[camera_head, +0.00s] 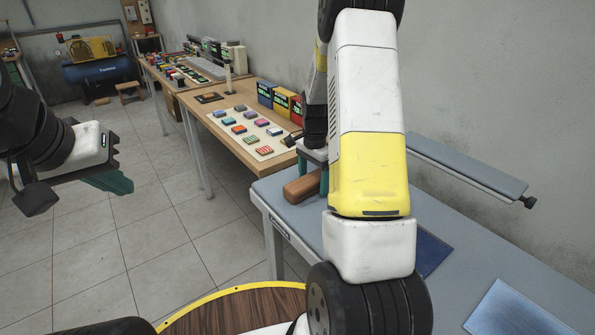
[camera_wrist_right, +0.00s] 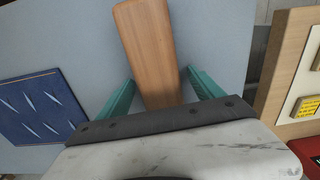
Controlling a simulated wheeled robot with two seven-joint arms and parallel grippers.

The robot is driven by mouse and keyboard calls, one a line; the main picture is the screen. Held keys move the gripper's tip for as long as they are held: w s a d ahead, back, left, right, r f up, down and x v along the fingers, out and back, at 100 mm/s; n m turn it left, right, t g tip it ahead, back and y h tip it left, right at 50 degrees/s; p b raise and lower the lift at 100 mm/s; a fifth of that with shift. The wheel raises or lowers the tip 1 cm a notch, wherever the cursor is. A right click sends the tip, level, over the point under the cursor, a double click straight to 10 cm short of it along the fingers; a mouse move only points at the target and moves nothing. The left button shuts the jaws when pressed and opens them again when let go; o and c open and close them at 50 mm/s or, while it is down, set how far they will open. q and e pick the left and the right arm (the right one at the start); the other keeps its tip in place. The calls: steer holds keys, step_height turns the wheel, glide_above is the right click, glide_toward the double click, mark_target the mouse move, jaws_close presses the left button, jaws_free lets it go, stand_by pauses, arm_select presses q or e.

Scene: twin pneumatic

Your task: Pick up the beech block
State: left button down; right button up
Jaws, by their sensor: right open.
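The beech block (camera_wrist_right: 146,45), a long reddish-brown wooden piece, lies on the grey-blue bench top (camera_head: 290,208). In the head view its near end (camera_head: 301,188) shows to the left of my right arm; the rest is hidden. My right gripper (camera_wrist_right: 160,84) is open above the bench, with one teal finger on each side of the block. Gaps show between fingers and block in the right wrist view. My left gripper (camera_head: 114,181) hangs over the floor at the left, away from the block; whether its fingers are apart cannot be told.
A dark blue pad (camera_wrist_right: 42,108) with pale streaks lies on the bench near the block. A light blue panel (camera_head: 530,312) lies at the near right. A raised grey shelf (camera_head: 465,168) runs along the wall side. Another wooden table (camera_head: 222,128) holds several coloured blocks.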

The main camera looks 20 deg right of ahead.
steer(key=c, duration=1.5)
steer(key=shift+r, duration=0.1)
steer(key=shift+c, duration=0.2)
